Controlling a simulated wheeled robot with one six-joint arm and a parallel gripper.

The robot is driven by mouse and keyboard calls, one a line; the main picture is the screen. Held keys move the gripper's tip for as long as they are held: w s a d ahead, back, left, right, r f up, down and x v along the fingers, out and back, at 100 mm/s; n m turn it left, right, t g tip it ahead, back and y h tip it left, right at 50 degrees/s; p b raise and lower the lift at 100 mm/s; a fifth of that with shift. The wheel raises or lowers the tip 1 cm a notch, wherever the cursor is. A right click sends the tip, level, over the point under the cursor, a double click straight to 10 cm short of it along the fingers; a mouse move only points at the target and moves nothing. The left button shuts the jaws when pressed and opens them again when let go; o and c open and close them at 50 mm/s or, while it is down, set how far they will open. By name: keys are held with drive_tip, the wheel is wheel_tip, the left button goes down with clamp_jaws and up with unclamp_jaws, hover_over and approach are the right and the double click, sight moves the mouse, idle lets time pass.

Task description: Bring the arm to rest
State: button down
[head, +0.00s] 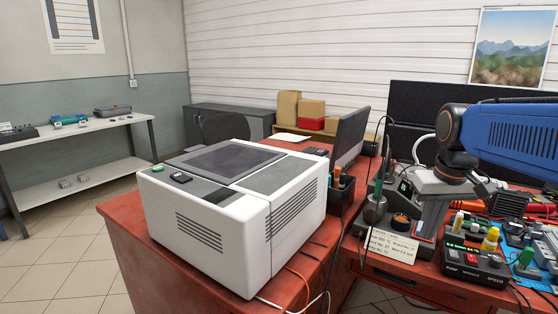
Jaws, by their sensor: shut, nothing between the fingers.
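My arm comes in from the right edge, with a blue vented link and a dark, orange-ringed joint. My gripper (427,228) hangs below that joint as a grey body with fingers pointing down over the right-hand bench. It looks shut and holds nothing that I can see. Its tips overlap the cluttered bench in the picture, and I cannot tell how far above the surface they are.
A white boxy machine (235,215) stands on the red bench (125,235). A monitor (350,140) stands behind it. A black control box (474,262), a note card (392,247) and bottles crowd the right. Cables hang in front. Tiled floor (60,255) is clear at left.

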drive_tip(key=s+a+f+t, duration=0.1)
drive_tip(key=s+a+f, duration=0.2)
drive_tip(key=s+f, duration=0.2)
drive_tip(key=s+a+f+t, duration=0.1)
drive_tip(key=s+a+f, duration=0.2)
drive_tip(key=s+f, duration=0.3)
drive_tip(key=s, duration=0.5)
drive_tip(key=shift+f+t, duration=0.25)
drive_tip(key=shift+t, duration=0.05)
